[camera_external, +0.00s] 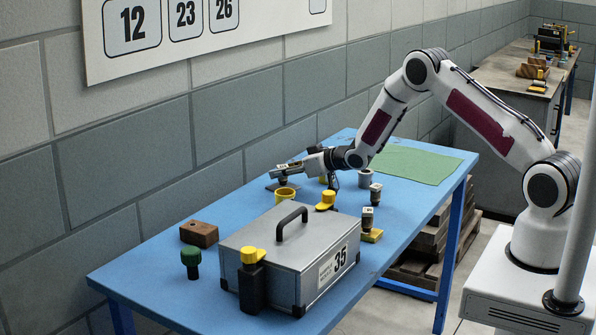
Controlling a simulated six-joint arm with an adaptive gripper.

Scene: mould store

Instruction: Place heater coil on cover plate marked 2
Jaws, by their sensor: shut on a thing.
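My gripper (308,166) reaches left over the far part of the blue table. It is shut on a small grey thing (285,172), which is too small in this view to identify surely as the heater coil. A dark flat piece (279,187) lies on the table just below it; whether they touch is unclear. I cannot make out a number 2 on any plate. Small dark pieces with pale labels stand at the table's right side, one (375,194) behind another (367,219). The nearer one is by a yellow plate (371,236).
A grey toolbox marked 35 (262,250) with a black handle fills the near table. A yellow ring (285,195), yellow-topped piece (326,200) and grey cylinder (365,179) stand beyond it. A brown block (199,234) and green knob (190,262) are left. A green mat (425,165) lies bare.

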